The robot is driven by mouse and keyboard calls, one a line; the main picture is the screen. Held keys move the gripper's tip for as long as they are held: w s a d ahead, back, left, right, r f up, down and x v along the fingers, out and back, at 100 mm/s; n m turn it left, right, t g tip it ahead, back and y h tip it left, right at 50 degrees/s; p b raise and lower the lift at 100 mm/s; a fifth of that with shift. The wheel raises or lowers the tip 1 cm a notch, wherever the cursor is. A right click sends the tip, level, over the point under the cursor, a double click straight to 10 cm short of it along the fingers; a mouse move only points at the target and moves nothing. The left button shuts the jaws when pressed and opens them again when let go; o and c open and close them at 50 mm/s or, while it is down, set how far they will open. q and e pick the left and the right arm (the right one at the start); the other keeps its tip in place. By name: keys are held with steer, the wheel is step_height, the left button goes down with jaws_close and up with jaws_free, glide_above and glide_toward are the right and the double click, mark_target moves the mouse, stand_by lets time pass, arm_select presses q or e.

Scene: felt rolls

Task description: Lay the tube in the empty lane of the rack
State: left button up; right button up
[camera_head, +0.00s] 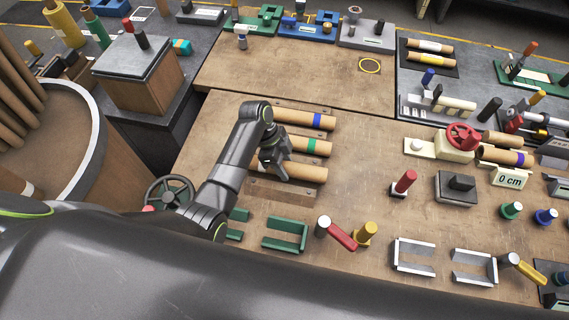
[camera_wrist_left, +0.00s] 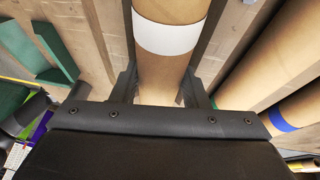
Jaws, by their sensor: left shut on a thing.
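My left gripper (camera_head: 276,168) is shut on a brown tube (camera_head: 308,174) at the front of the wooden rack (camera_head: 280,188). In the left wrist view the held tube (camera_wrist_left: 168,70) runs between the fingers and has a white band. I cannot tell whether it rests in the front lane or hangs just above it. Behind it, a tube with a green band (camera_head: 313,146) and a tube with a blue band (camera_head: 318,121) lie in the rack, roughly parallel to it. My right gripper is not in view.
Green brackets (camera_head: 286,233) stand in front of the rack. A red-handled tool (camera_head: 338,234) and a yellow peg (camera_head: 364,234) are at the front. A red-topped peg (camera_head: 403,183) and a red valve wheel (camera_head: 463,137) are to the right. The bench between rack and peg is clear.

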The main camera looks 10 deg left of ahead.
arm_select(q)
steer(key=shift+f, duration=0.1)
steer(key=o, duration=1)
steer(key=shift+o, duration=1.9)
steer(key=shift+s, duration=0.2)
steer(key=shift+w+r, duration=0.25)
steer(key=shift+r, duration=0.1)
